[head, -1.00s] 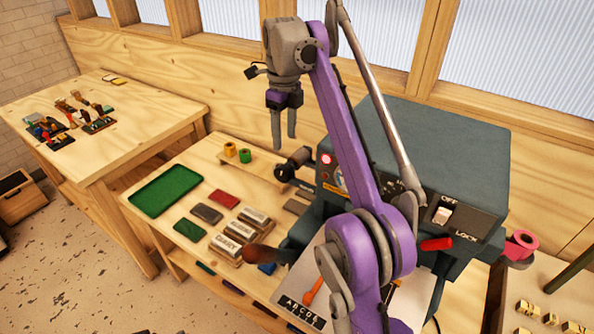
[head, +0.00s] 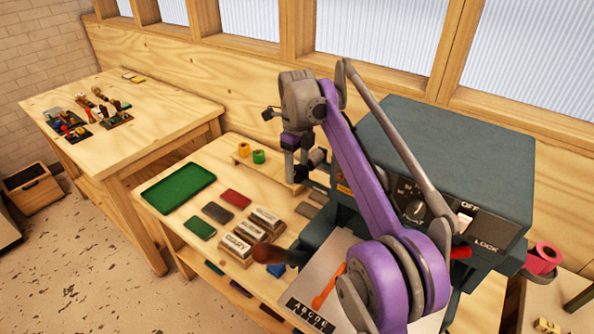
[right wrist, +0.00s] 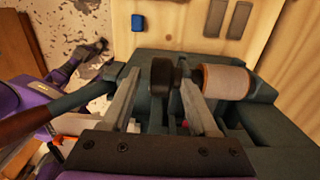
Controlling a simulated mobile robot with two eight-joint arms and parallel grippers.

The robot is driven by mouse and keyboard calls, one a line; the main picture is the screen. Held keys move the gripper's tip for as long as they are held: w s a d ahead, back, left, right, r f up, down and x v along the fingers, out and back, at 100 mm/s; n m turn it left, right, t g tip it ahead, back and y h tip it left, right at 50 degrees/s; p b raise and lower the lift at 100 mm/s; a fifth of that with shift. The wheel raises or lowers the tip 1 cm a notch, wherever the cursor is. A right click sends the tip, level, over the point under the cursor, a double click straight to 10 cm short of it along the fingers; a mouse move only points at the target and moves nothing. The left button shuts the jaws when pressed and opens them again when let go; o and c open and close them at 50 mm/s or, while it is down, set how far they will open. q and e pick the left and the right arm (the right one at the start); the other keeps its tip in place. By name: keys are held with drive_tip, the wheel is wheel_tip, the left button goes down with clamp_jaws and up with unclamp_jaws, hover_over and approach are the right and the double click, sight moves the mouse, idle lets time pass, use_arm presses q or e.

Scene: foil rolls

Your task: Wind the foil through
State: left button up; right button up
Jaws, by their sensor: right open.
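The dark green-grey machine (head: 445,150) stands on the bench, with a pink-red roll (head: 545,257) on its right side. In the right wrist view, a black knob-like part (right wrist: 163,75) lies between or just beyond the open fingers; contact cannot be told. A pale roll on an orange core (right wrist: 226,80) sits just right of the fingers. A yellow roll (head: 244,149) and a green roll (head: 259,156) stand on a small wooden board. My left gripper is not in view.
A green tray (head: 178,189), a red block (head: 235,199) and several labelled blocks (head: 235,245) lie on the bench left of the machine. A dark-handled lever (head: 270,255) sticks out in front. Another table (head: 150,115) with tools stands at far left.

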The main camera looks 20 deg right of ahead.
clamp_jaws()
idle(0.3)
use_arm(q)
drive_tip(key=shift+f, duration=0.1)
use_arm(e)
drive_tip(key=shift+s+d+f+t+y+b, duration=0.15)
drive_tip(key=shift+t+y+b, duration=0.1)
drive_tip(key=shift+t+y, duration=0.25)
drive_tip(key=shift+s+d+t+y+b, duration=0.1)
drive_tip(key=shift+s+t+y+b, duration=0.1)
drive_tip(key=shift+t+y, duration=0.6)
drive_tip(key=shift+t, duration=0.4)
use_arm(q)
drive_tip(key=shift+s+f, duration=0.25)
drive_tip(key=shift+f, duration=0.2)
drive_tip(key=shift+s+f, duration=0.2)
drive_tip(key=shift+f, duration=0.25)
use_arm(e)
drive_tip(key=shift+w, duration=0.1)
unclamp_jaws()
